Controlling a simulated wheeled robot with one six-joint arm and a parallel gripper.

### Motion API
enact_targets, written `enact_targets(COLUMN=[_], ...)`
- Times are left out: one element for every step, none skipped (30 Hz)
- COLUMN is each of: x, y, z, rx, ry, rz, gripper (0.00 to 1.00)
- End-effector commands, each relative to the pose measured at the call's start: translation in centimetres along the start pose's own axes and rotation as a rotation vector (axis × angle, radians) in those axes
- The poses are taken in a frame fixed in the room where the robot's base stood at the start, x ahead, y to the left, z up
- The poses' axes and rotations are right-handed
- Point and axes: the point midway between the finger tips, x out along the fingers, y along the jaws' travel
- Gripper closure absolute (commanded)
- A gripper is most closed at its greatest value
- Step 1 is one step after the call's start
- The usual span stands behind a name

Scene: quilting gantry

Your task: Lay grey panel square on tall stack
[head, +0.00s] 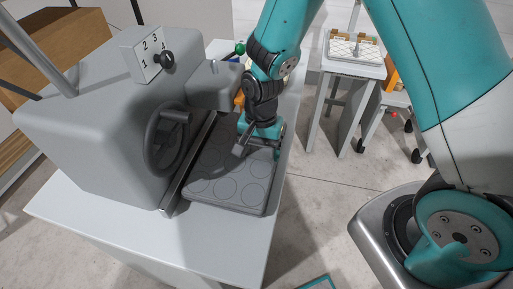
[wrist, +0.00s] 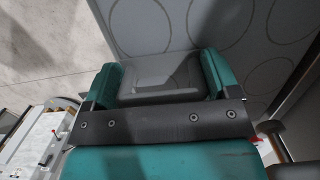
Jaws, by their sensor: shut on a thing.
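The grey panel (head: 227,183), marked with rings, lies flat on the pale worktop beside the big grey machine. A thick layered edge shows at its front, but I cannot tell how many layers are under it or which stack this is. My gripper (head: 258,143) is at the panel's far end, pointing down. In the wrist view my gripper (wrist: 160,72) has its teal fingers on both sides of a dark grey block (wrist: 158,82) at the panel's near edge. The ringed panel surface (wrist: 215,25) spreads beyond it. The fingertip contact is partly hidden in the head view.
The grey machine (head: 115,105), with a handwheel (head: 165,140) and numbered dial plate (head: 150,52), stands close on the panel's left, behind a metal rail (head: 188,165). The worktop (head: 130,225) is bare in front. A small white table (head: 352,62) stands at the back right.

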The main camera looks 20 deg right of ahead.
Motion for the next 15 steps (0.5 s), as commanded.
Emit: enact_targets(x=[-0.08, -0.09, -0.09, -0.09, -0.06, 0.05, 0.17, 0.29, 0.34, 0.26, 0.25, 0.24, 0.24, 0.24, 0.24], y=[-0.15, -0.17, -0.18, -0.18, -0.17, -0.16, -0.15, -0.14, -0.12, -0.12, -0.11, -0.10, -0.09, -0.09, -0.08], z=[0.07, 0.09, 0.11, 0.11, 0.11, 0.08, 0.06, 0.05, 0.04, 0.04, 0.04, 0.03, 0.02, 0.02, 0.01], rx=[-0.003, -0.004, -0.005, -0.005, -0.005, -0.004, -0.004, -0.004, -0.004, -0.004, -0.004, -0.003, -0.003, -0.003, -0.003], ry=[0.001, 0.001, 0.001, 0.001, 0.001, 0.001, 0.000, 0.000, 0.000, 0.000, 0.000, 0.000, 0.000, 0.000, 0.000], rz=[-0.001, -0.001, -0.001, -0.001, -0.001, -0.001, -0.001, -0.001, 0.000, 0.000, 0.000, 0.000, 0.000, -0.001, -0.001], gripper=[0.47, 0.47, 0.47, 0.47, 0.47, 0.47, 0.47, 0.47, 0.16, 0.09, 0.02, 0.00, 0.00, 0.00, 0.00])
